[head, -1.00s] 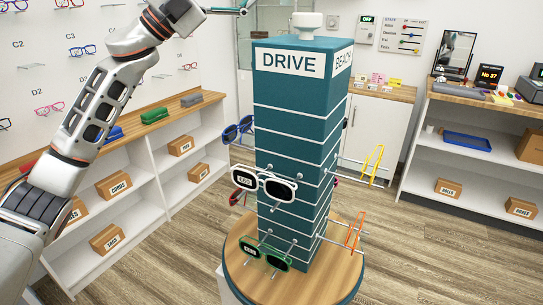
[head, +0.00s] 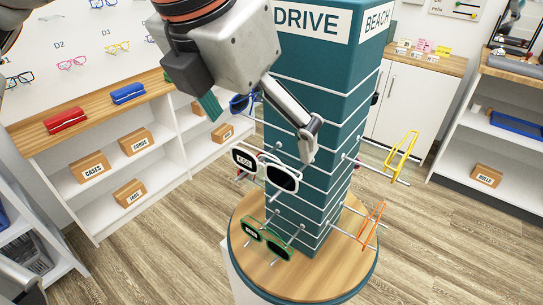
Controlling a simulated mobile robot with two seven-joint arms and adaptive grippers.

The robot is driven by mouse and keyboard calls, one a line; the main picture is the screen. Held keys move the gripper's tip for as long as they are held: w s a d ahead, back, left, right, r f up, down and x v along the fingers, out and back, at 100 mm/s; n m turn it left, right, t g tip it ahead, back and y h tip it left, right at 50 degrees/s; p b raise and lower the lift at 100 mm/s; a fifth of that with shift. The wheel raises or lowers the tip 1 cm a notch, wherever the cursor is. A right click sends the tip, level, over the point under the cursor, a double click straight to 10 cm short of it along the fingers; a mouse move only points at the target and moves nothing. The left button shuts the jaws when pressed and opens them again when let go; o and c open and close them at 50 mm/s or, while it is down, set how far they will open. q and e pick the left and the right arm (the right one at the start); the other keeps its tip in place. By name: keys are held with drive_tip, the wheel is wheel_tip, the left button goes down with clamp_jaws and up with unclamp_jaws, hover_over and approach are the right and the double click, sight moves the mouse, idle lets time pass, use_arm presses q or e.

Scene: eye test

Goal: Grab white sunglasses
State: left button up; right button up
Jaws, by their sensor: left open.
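The white sunglasses (head: 264,170) have dark lenses, with a price tag on the left lens. They hang on pegs on the front face of the teal display tower (head: 305,80). My left gripper (head: 259,130) is above them, pointing down, with its fingers spread and nothing between them. Its right finger hangs in front of the tower, just above and right of the right lens. Its left finger, with a teal pad, is up and left of the glasses. I cannot tell the exact depth gap. My right gripper is not in view.
Green glasses (head: 266,240) hang below the white pair, and blue glasses (head: 240,103) are behind the gripper. Yellow glasses (head: 401,150) and orange glasses (head: 371,225) stick out on the right. The tower stands on a round wooden base (head: 262,278). Shelves (head: 165,165) stand left.

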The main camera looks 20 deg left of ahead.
sight(266, 154)
use_arm(q)
drive_tip(key=x, duration=0.7)
drive_tip(key=c, duration=0.6)
